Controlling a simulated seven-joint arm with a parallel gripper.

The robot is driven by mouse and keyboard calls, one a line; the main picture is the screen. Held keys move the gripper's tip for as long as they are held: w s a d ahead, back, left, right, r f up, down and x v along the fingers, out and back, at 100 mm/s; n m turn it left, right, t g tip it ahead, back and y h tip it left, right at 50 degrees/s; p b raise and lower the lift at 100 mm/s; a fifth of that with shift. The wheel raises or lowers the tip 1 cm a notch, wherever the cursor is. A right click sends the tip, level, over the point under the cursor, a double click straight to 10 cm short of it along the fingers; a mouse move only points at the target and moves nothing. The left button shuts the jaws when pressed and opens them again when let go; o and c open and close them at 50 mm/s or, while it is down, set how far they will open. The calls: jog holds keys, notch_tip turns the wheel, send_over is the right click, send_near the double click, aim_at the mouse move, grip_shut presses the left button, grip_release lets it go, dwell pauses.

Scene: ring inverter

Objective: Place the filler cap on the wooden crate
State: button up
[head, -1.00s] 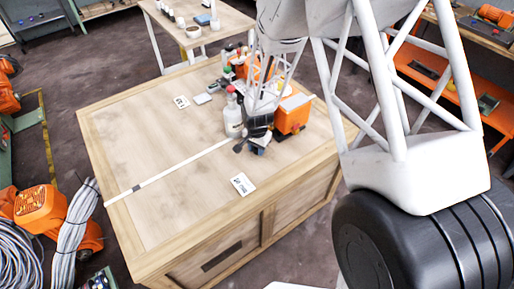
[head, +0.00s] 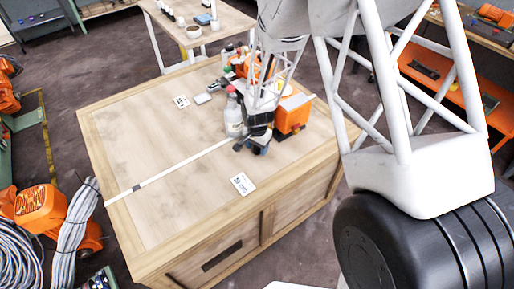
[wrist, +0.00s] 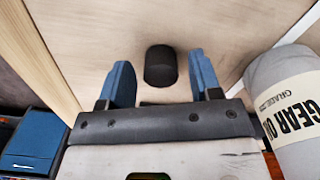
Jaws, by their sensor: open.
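The wooden crate (head: 150,130) is large, with a pale flat top. In the wrist view its pale top (wrist: 120,25) fills the upper middle. A short black cylinder, which looks like the filler cap (wrist: 160,66), shows against this wood between my fingertips. My gripper (wrist: 162,77) is open, with one blue finger on each side of the cap and a visible gap to both. In the head view my gripper (head: 257,145) is low over the crate top, beside the white bottle and the orange machine. Whether the cap rests on the wood is hard to tell.
A white gear oil bottle (wrist: 288,110) stands close on the right in the wrist view. In the head view the bottle (head: 233,117) and an orange machine (head: 293,115) flank my gripper. White cards and a pale strip (head: 165,175) lie on the crate. Its left half is mostly clear.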

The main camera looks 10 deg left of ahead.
aim_at(258, 148)
notch_tip(258, 148, up, 11)
jog(key=shift+r, duration=0.2)
dwell(0.5)
dwell(0.5)
jog(key=s+d+r+n, duration=0.1)
jog(key=s+d+r, duration=0.2)
jog(key=d+r, duration=0.25)
jog(key=s+d+r+t, duration=0.1)
jog(key=s+d+r, duration=0.2)
jog(key=d+r, duration=0.3)
jog(key=s+d+r+n, duration=0.1)
jog(key=s+d+r, duration=0.2)
jog(key=d+r, duration=0.35)
jog(key=s+d+r, duration=0.3)
jog(key=s+d, duration=0.1)
jog(key=s, duration=0.3)
jog(key=s+d+r+n+t, duration=0.1)
jog(key=s+d+r, duration=0.2)
jog(key=s, duration=0.4)
jog(key=s+d+r+n, duration=0.1)
jog(key=s+d+r, duration=0.3)
jog(key=s, duration=0.4)
jog(key=shift+d+r+t, duration=0.3)
jog(key=shift+r, duration=0.1)
